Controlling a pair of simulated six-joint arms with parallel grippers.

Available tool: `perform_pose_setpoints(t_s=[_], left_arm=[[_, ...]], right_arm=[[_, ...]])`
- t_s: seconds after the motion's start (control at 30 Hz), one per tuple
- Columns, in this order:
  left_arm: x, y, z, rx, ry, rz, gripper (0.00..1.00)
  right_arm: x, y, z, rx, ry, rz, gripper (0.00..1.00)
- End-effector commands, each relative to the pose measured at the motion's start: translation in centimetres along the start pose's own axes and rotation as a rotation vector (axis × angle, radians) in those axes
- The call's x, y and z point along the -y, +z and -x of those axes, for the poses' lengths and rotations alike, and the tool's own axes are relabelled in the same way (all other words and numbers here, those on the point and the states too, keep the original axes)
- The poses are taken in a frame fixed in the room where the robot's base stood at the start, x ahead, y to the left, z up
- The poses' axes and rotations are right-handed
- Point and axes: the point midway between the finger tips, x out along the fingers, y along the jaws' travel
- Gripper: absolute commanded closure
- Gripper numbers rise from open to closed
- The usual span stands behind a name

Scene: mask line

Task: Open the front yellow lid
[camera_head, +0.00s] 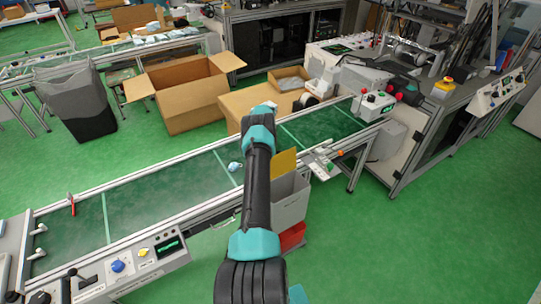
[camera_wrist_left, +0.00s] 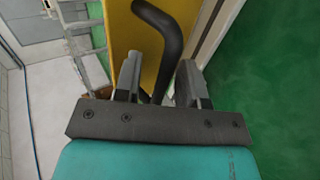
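The yellow lid (camera_head: 284,163) shows in the head view as a small yellow panel at the top of a grey bin (camera_head: 291,203), just right of my left arm. The arm hides part of both. In the left wrist view the yellow lid (camera_wrist_left: 139,38) fills the upper middle, with a black curved handle (camera_wrist_left: 168,40) on it. My left gripper (camera_wrist_left: 159,85) is at the lid, with its fingers apart on either side of the handle's lower part. Whether they touch the handle is unclear. The head view does not show its fingertips. My right gripper is not in view.
A green conveyor (camera_head: 170,193) runs diagonally past the bin, with a small blue-white item (camera_head: 234,166) on it. A red bin (camera_head: 292,237) is below the grey one. A control box (camera_head: 375,105) and machine stand at right. The green floor at lower right is clear.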

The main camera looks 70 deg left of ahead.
Motion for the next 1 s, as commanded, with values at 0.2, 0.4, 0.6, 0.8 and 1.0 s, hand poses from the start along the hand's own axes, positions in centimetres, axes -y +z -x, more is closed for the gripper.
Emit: perform_pose_setpoints(t_s=[0.2, 0.4, 0.6, 0.8, 1.0], left_arm=[[-0.1, -0.1, 0.1, -0.001, -0.002, -0.002, 0.61], [-0.7, -0.1, 0.6, -0.001, -0.003, -0.003, 0.61], [-2.7, 0.0, 1.9, -0.001, -0.003, -0.002, 0.61], [-3.8, 0.7, 1.2, 0.0, 0.001, -0.001, 0.61], [-4.8, 1.5, 0.0, 0.0, 0.001, 0.0, 0.61]], right_arm=[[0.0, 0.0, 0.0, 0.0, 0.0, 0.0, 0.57], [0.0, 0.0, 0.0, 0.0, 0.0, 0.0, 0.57], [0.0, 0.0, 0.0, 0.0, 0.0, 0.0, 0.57], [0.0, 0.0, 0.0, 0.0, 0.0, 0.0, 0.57], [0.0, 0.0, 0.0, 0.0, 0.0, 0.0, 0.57]])
